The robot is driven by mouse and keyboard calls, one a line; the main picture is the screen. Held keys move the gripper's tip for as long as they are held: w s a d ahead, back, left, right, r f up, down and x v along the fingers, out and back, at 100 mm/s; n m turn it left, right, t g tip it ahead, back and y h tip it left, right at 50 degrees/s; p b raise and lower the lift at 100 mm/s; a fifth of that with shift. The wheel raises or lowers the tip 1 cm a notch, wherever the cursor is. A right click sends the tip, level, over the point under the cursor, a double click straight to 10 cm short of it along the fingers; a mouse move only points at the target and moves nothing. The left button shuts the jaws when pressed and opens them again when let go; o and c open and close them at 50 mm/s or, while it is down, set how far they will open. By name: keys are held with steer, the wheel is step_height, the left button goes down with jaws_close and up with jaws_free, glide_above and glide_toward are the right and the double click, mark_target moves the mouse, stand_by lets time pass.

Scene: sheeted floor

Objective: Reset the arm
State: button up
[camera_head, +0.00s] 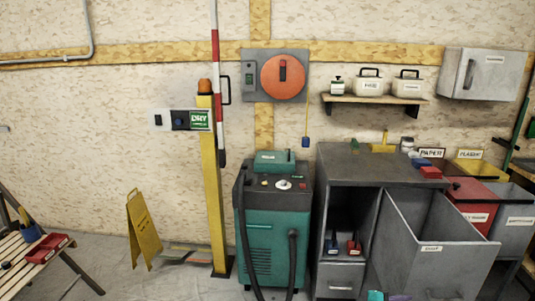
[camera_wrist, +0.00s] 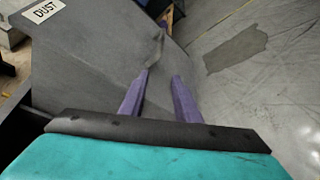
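My gripper (camera_wrist: 160,76) shows in the wrist view with two purple fingers spread apart and nothing seen between them. Its teal body fills the bottom of that view. The fingers are over or in front of the grey panel (camera_wrist: 85,60) of the bin labelled DUST; whether they touch it I cannot tell. In the head view, a small teal part, likely of my arm or gripper, shows at the bottom edge below the open grey DUST bin (camera_head: 431,249). Most of my arm is out of that view.
A grey cabinet (camera_head: 345,178) stands left of the DUST bin, and a teal machine (camera_head: 270,228) with black hoses left of that. A yellow post (camera_head: 212,180) carries an upright red-and-white bar (camera_head: 215,55). A yellow floor sign (camera_head: 143,228) and a slatted bench (camera_head: 30,255) stand left.

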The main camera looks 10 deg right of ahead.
steer(key=s+a+f+m+g+y+p, duration=0.1)
steer(key=s+a+f+g+y+p, duration=0.15)
steer(key=s+a+f, duration=0.45)
steer(key=s+a+f+m+g+y+p, duration=0.1)
steer(key=s+a+f+y, duration=0.25)
steer(key=a+f, duration=0.8)
steer(key=s+a+f+m+g+y, duration=0.1)
steer(key=s+a+f+m+y, duration=0.1)
steer(key=a, duration=0.4)
steer(key=s+a+f+m+g+y, duration=0.2)
steer(key=s+a+y, duration=0.2)
steer(key=s+a, duration=0.2)
steer(key=s+a+f+m+g+y, duration=0.1)
steer(key=s+a+f+m+y, duration=0.1)
steer(key=a, duration=0.6)
steer(key=shift+s+a+f+m+y+p, duration=0.25)
steer(key=shift+s+f+y+p, duration=0.2)
steer(key=shift+s, duration=0.7)
